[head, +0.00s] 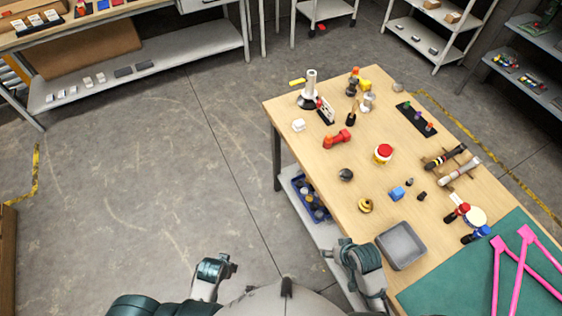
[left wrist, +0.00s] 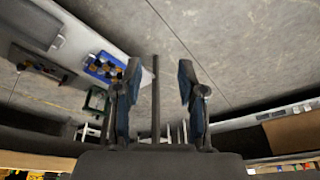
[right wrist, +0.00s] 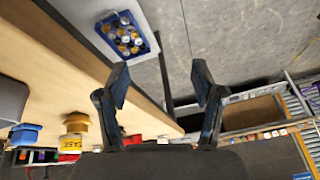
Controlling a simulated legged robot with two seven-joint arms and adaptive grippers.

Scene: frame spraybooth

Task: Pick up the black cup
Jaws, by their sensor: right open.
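A small dark, rounded object (head: 346,175), which looks like the black cup, sits near the left edge of the wooden table (head: 322,172) in the head view. I cannot make out its opening. My right gripper (right wrist: 160,72) is open and empty; in the head view it is by the near left corner of the table, beside the grey tray and well short of the dark object. My left gripper (left wrist: 158,70) is open and empty over the floor, left of the table. I cannot pick out the dark object in either wrist view.
A grey tray (head: 401,246) stands near my right gripper. A yellow-black round piece (head: 366,205), a blue block (head: 397,193) and a red-lidded jar (head: 383,153) are around the dark object. A blue crate (right wrist: 126,38) is on the lower shelf. The floor at left is clear.

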